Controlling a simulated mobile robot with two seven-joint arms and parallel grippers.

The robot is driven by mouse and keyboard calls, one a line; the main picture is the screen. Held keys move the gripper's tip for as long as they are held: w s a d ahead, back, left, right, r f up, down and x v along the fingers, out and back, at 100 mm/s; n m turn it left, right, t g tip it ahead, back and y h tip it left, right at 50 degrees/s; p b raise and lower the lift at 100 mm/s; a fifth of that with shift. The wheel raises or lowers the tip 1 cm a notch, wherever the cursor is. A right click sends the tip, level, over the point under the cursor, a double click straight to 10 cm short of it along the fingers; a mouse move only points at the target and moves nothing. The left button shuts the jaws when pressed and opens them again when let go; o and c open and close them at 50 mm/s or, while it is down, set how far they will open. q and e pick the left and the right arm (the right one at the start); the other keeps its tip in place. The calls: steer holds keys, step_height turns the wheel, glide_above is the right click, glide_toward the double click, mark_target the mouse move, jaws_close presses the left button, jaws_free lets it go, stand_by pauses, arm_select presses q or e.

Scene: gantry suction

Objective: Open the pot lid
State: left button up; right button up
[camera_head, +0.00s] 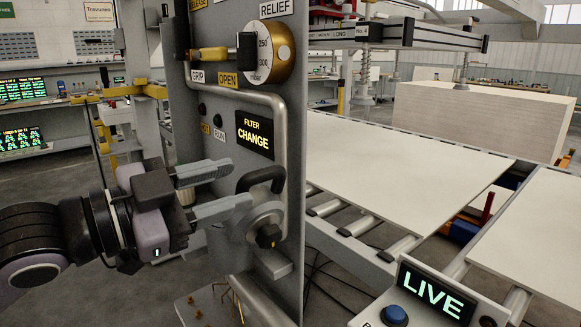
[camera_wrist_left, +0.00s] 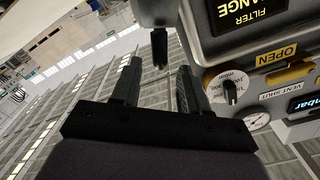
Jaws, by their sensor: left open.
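A grey metal panel (camera_head: 222,222) carries a rounded grey cover (camera_head: 283,115) with a black FILTER CHANGE display (camera_head: 254,134); I cannot tell whether this cover is the pot lid. A black curved handle (camera_head: 268,178) sits below the display, above a round metal fitting with a black knob (camera_head: 268,236). My left gripper (camera_head: 234,184) is open and empty, its fingers pointing right toward the handle. In the left wrist view a black bar (camera_wrist_left: 160,46), probably the handle, shows beyond and between the open fingers (camera_wrist_left: 158,72). No contact is visible. My right gripper is not in view.
A RELIEF dial (camera_head: 268,50) and a yellow lever (camera_head: 208,53) are higher on the panel. A LIVE display (camera_head: 432,292) and blue button (camera_head: 394,315) stand front right. White boards (camera_head: 390,170) lie on rollers behind, under a suction gantry (camera_head: 400,35).

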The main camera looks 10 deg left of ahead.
mark_target(256, 176)
arm_select(q)
steer(key=shift+p+x, duration=0.3)
steer(key=shift+x, duration=0.6)
steer(key=shift+p+x, duration=0.45)
steer(key=shift+x, duration=2.25)
jaws_close()
